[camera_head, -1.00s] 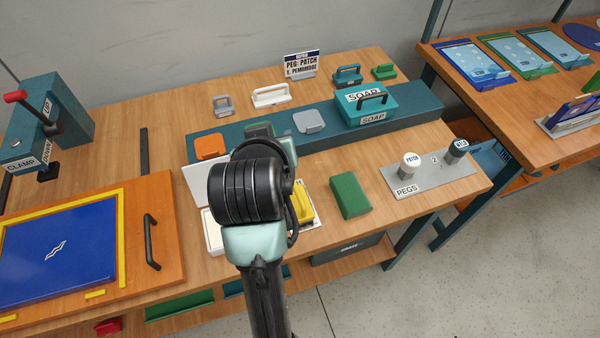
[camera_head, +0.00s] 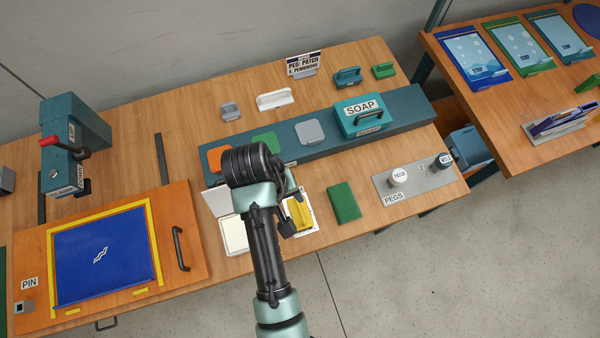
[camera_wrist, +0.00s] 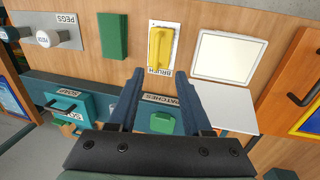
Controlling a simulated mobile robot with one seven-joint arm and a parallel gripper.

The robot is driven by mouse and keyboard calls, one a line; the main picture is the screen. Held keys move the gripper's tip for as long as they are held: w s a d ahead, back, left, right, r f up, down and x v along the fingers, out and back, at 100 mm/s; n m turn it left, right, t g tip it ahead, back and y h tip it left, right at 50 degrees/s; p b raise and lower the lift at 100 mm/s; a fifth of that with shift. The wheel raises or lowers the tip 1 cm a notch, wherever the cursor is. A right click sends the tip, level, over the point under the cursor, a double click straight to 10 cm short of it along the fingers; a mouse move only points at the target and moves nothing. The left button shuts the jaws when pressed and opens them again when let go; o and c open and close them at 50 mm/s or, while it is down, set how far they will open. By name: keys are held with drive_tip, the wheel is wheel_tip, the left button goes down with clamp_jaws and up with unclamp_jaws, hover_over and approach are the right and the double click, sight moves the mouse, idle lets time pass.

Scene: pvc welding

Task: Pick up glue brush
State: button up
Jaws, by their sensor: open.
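The glue brush is a yellow block-like tool with a raised grip (camera_wrist: 160,46), lying on a white card marked BRUSH (camera_wrist: 152,71). In the head view the brush (camera_head: 300,213) shows just right of my arm, partly hidden by it. My gripper (camera_wrist: 160,76) is open and empty in the wrist view. Its two blue fingers point toward the brush, with the tips near the labelled end of the card. The brush is beyond the fingertips, not between them. In the head view my arm covers most of the gripper.
A green block (camera_head: 344,202) lies right of the brush. A white framed pad (camera_wrist: 228,57) lies on its other side. A teal ledge (camera_head: 380,117) carries coloured patches and a SOAP box (camera_head: 359,114). A PEGS plate (camera_head: 414,186) is at the right.

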hover_over(299, 207)
drive_tip(key=a, duration=0.2)
drive_tip(key=f, duration=0.5)
drive_tip(key=shift+s+d, duration=0.25)
drive_tip(key=shift+s, duration=0.15)
drive_tip(key=shift+d+f+p, duration=0.2)
drive_tip(key=shift+f+p, duration=0.1)
drive_tip(key=shift+f, duration=0.1)
drive_tip(key=shift+w+d+f, duration=0.1)
drive_tip(key=shift+d+f, duration=0.05)
drive_tip(key=shift+f, duration=0.55)
drive_tip(key=shift+w+d+f, duration=0.1)
drive_tip(key=shift+d+f, duration=0.1)
drive_tip(key=shift+f, duration=0.5)
drive_tip(key=shift+w+d+f, duration=0.1)
drive_tip(key=shift+d+f, duration=0.05)
drive_tip(key=shift+f, duration=0.55)
drive_tip(key=shift+c, duration=0.2)
clamp_jaws()
